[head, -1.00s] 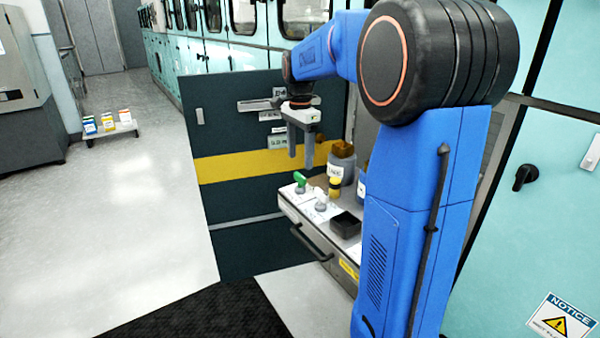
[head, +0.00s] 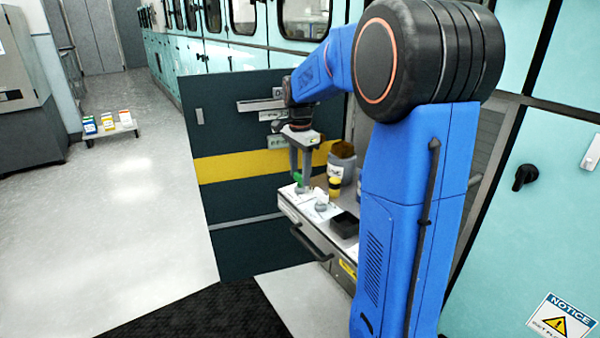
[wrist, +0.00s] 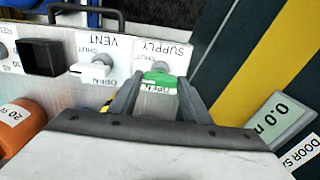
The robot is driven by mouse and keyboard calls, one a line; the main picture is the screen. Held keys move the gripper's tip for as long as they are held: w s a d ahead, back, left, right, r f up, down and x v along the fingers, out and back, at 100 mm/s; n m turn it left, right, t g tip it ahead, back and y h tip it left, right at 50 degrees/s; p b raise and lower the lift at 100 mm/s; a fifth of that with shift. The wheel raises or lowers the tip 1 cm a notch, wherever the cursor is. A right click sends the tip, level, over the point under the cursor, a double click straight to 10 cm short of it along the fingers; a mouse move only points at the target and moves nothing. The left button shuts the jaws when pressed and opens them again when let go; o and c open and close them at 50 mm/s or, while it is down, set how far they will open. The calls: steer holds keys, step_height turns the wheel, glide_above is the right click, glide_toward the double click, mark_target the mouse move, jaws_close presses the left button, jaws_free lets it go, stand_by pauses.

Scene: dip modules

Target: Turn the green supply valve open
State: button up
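The green supply valve handle (wrist: 158,80) sits on the light panel below the upside-down SUPPLY label in the wrist view. It lies crosswise in that picture and partly covers the OPEN marking; SHUT is printed above it. My gripper (wrist: 159,88) has one finger on each side of the handle, close to its ends. A narrow gap seems to show, but firm contact cannot be told. In the head view the green handle (head: 298,176) is partly hidden by my gripper (head: 301,176), which points down at the panel.
A white vent valve handle (wrist: 88,68) stands beside the supply valve, with a black square box (wrist: 41,57) beyond it. An orange-brown container (wrist: 22,126) is at left. A dark door panel (head: 235,240) stands close by.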

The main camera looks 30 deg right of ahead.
mark_target(300, 175)
steer(key=shift+n, duration=0.4)
steer(key=n, duration=0.3)
steer(key=shift+n, duration=0.3)
steer(key=n, duration=0.4)
steer(key=shift+n, duration=0.3)
steer(key=n, duration=0.8)
steer(key=shift+n, duration=0.6)
steer(key=o, duration=1)
steer(key=shift+o, duration=0.2)
step_height(300, 175, up, 18)
steer(key=shift+f, duration=0.25)
